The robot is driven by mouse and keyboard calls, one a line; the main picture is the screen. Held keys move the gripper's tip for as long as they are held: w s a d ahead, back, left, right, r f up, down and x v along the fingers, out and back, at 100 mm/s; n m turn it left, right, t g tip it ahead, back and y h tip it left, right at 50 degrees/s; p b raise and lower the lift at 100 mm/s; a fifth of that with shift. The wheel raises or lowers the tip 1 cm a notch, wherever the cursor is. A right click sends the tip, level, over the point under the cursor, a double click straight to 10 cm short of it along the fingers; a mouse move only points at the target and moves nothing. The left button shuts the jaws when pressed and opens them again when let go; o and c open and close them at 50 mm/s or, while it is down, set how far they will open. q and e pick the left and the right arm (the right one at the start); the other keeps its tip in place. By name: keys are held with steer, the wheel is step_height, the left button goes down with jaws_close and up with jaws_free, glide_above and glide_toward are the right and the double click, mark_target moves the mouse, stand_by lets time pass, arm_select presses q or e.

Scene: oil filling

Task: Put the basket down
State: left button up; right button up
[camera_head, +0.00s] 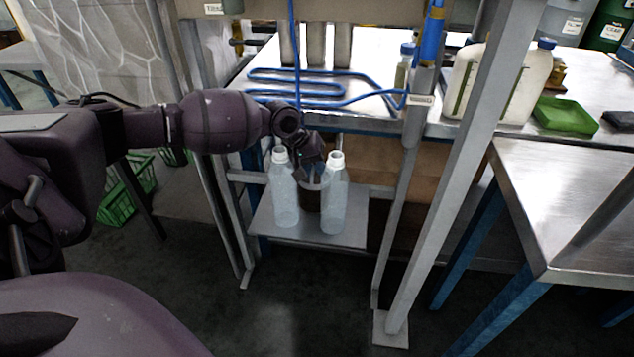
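A green basket (118,205) shows at the left, low beneath my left arm and partly hidden by it. Neither is near a gripper. My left gripper (312,178) reaches down between two clear bottles on a metal shelf, a left bottle (284,195) and a right bottle (334,200). A dark brown cylindrical thing (310,200) stands just below the gripper, between the bottles. The fingers are too small and dark to tell whether they grip anything. My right gripper is out of view.
A metal frame post (465,170) stands right of the shelf (348,234). A blue coiled tube (310,85) crosses the bench behind. A large jug (500,85) and a green tray (565,117) stand on the bench at right. The floor in front is clear.

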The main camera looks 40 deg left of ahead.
arm_select(q)
steer(key=shift+r, duration=0.1)
jaws_close()
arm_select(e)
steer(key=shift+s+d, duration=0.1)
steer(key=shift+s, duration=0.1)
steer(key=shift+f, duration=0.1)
